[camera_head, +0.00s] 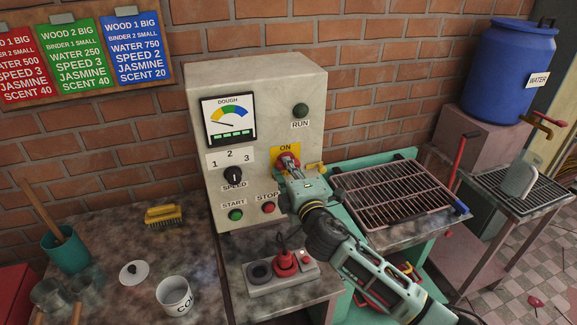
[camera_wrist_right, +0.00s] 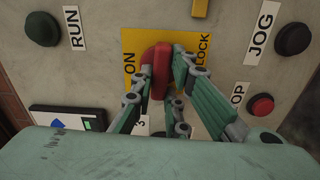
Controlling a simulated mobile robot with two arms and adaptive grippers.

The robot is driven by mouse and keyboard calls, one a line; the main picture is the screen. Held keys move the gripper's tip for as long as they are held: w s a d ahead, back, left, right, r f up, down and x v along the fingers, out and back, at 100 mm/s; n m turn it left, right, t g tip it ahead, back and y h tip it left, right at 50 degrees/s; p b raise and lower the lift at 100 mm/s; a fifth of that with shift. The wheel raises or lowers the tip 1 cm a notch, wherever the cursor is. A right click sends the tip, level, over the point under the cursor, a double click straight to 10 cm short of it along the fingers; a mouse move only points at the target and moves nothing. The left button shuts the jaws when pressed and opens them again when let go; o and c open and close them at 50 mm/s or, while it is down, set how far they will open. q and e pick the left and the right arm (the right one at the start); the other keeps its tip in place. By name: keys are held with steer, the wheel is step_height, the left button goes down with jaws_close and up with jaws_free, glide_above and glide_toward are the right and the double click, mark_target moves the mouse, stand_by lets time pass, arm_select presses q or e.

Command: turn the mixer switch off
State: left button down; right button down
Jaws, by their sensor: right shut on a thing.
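The mixer switch (camera_head: 281,161) is a red handle on a yellow plate (camera_head: 291,149) marked ON, on the front of the beige mixer panel (camera_head: 262,86). In the right wrist view the red handle (camera_wrist_right: 157,62) stands between my fingers, with ON on one side and LOCK on the other. My right gripper (camera_head: 289,164) is shut on this handle, and it also shows in the right wrist view (camera_wrist_right: 163,76). The fingers hide part of the handle, so its exact turn angle is hard to tell. My left gripper is not in view.
The RUN lamp (camera_head: 301,110) looks dark green. The speed knob (camera_head: 233,175), green START button (camera_head: 236,214) and red STOP button (camera_head: 268,207) are close by. A grated rack (camera_head: 393,193) is at right.

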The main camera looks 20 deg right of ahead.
steer(key=shift+n, duration=0.5)
steer(key=c, duration=1.7)
jaws_free()
steer(key=s, duration=1.2)
steer(key=shift+d, duration=0.2)
steer(key=shift+f, duration=0.1)
